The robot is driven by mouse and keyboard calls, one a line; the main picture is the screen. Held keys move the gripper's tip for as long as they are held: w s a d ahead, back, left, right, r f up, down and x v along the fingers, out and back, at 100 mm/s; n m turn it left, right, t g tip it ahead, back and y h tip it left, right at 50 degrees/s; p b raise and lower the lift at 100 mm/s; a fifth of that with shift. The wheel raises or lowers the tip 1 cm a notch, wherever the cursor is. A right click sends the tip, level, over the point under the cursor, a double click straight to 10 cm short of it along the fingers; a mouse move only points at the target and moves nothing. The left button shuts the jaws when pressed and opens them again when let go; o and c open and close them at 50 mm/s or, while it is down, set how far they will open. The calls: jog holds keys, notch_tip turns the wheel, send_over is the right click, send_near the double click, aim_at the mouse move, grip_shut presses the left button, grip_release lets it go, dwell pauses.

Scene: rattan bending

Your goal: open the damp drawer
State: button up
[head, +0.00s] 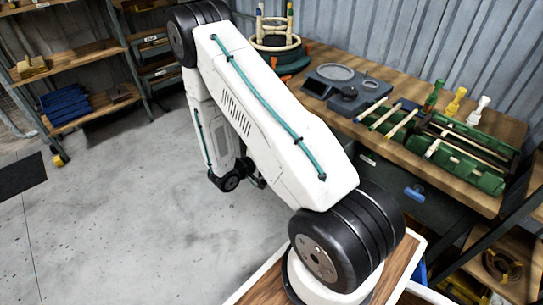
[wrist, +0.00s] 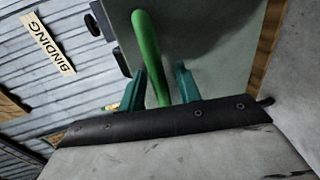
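In the wrist view, a thick, curved green handle (wrist: 147,45) stands on a flat grey-green front (wrist: 205,45). My gripper (wrist: 160,82) has its two teal fingers on either side of the handle's lower part. The fingers are apart, with a gap showing between the handle and the right finger. I cannot tell whether the left finger touches the handle. In the head view, my arm hides the gripper and this handle. A dark green drawer front (head: 388,185) with a blue handle (head: 414,192) shows under the workbench. I cannot read which drawer is the damp one.
The workbench (head: 500,135) holds green trays with rods (head: 470,150), a grey device (head: 347,85), several small bottles and a stool frame (head: 277,38). A "BINDING" sign (wrist: 47,43) hangs on the corrugated wall. Shelves (head: 85,90) stand left. The concrete floor (head: 120,220) is clear.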

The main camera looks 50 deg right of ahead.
jog(key=v, duration=0.7)
jog(key=shift+a, duration=0.4)
jog(key=s+a+r+y, duration=0.5)
jog(key=s+a+r, duration=0.1)
jog(key=r, duration=0.6)
jog(key=s+a+r+t+y, duration=0.1)
jog(key=s+a+r+y, duration=0.4)
jog(key=s+r, duration=0.3)
jog(key=s+a+r+t+y, duration=0.1)
jog(key=s+a+r+y, duration=0.4)
jog(key=r, duration=1)
jog(key=s+a, duration=0.1)
jog(key=s, duration=0.2)
jog(key=shift+a+r+n+y, duration=0.3)
jog(key=shift+a, duration=0.05)
